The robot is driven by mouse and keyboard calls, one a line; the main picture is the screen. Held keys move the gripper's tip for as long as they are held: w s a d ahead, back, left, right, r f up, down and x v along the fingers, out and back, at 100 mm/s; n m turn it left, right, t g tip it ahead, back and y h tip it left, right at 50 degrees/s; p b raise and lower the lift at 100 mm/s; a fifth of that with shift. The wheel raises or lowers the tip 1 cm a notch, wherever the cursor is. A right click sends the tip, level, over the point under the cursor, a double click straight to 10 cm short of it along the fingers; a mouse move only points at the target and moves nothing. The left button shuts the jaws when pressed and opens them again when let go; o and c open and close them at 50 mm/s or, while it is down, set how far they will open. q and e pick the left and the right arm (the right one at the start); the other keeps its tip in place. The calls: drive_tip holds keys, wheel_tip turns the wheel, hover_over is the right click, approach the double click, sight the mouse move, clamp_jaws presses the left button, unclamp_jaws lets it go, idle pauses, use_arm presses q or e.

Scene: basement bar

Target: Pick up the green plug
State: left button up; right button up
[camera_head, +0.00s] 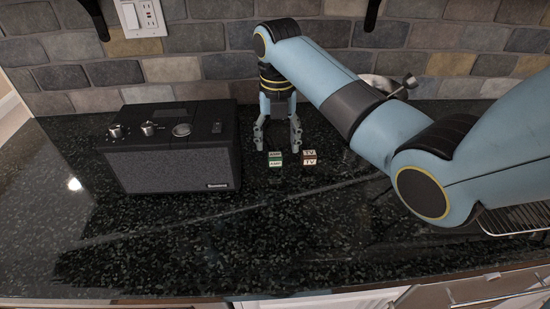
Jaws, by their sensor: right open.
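A small green plug (275,159) with white labels stands on the dark stone counter (200,255), right of the black radio. A similar brown plug (309,158) labelled TV stands just to its right, with a small gap between them. My right gripper (278,142) points down, open, with its fingers apart just behind and above the two plugs in the picture. Nothing shows between its fingers. Whether a finger touches the green plug I cannot tell. My left gripper is out of view.
A black radio (175,150) with knobs stands close on the left. A brick wall (200,65) with a white outlet (141,17) closes off the back. A metal bowl-like item (385,84) is partly behind my right arm. A wire rack (515,218) lies at the right. The front counter is clear.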

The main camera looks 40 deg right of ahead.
sight(275, 155)
drive_tip(key=f, duration=0.5)
drive_tip(key=shift+w+a+p, duration=0.15)
drive_tip(key=shift+w+p, duration=0.05)
drive_tip(key=shift+p, duration=0.1)
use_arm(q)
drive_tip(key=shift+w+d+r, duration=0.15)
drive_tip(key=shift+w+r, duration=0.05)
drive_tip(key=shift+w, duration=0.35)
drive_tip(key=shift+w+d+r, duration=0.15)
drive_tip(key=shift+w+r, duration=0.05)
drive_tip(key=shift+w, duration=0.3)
use_arm(e)
drive_tip(key=c, duration=0.5)
drive_tip(key=shift+r, duration=0.1)
drive_tip(key=c, duration=0.7)
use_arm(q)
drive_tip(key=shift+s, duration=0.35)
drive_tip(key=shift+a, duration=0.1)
use_arm(e)
drive_tip(key=shift+r, duration=0.1)
